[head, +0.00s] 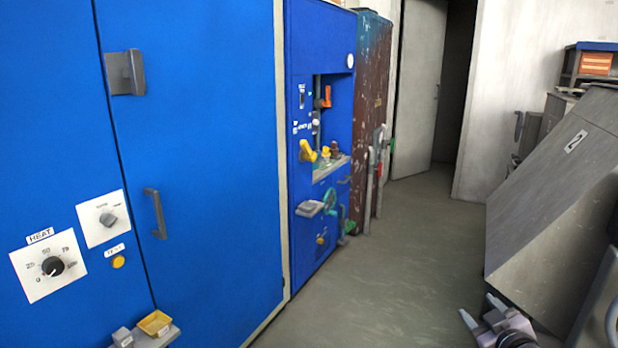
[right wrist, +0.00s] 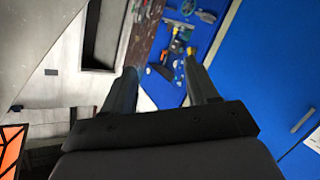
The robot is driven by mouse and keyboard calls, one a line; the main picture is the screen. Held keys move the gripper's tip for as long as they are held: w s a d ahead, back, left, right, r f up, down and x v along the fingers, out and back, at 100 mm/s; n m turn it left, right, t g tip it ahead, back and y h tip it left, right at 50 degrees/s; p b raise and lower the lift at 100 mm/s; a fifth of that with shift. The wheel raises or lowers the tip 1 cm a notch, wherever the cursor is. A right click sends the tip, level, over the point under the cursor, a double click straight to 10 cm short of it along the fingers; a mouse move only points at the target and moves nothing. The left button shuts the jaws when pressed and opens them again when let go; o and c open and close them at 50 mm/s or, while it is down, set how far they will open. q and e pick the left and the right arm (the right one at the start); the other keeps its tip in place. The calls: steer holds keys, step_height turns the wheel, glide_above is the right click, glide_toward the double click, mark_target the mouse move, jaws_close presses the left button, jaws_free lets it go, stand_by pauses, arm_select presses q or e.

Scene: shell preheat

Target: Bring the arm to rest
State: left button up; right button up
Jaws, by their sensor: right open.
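My right gripper (head: 484,310) is at the bottom right of the head view, over the floor in front of the grey slanted panel. Its two fingers are apart and nothing is between them. In the right wrist view the same gripper (right wrist: 160,82) shows both fingers spread, with the distant blue machine panel (right wrist: 188,45) seen through the gap. My left gripper is in neither view.
A blue cabinet (head: 200,150) with a heat dial (head: 53,266) and a grey handle (head: 156,213) fills the left. A yellow tray (head: 155,323) sits on its ledge. A slanted grey panel (head: 560,200) stands at right. The floor (head: 390,250) between is clear, towards a door (head: 418,90).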

steer(key=s+a+f+g+y, duration=0.2)
steer(key=s+a+f+g, duration=0.1)
steer(key=s+a+f, duration=1)
steer(key=s+a+f+m+g+p, duration=0.1)
steer(key=s+a, duration=0.2)
steer(key=s, duration=0.4)
steer(key=s+a+f+m+g+y, duration=0.1)
steer(key=s+a, duration=0.2)
steer(key=s, duration=0.5)
steer(key=shift+s+a+m+y+p, duration=0.15)
steer(key=shift+a+m+y+p, duration=0.15)
steer(key=shift+p, duration=0.1)
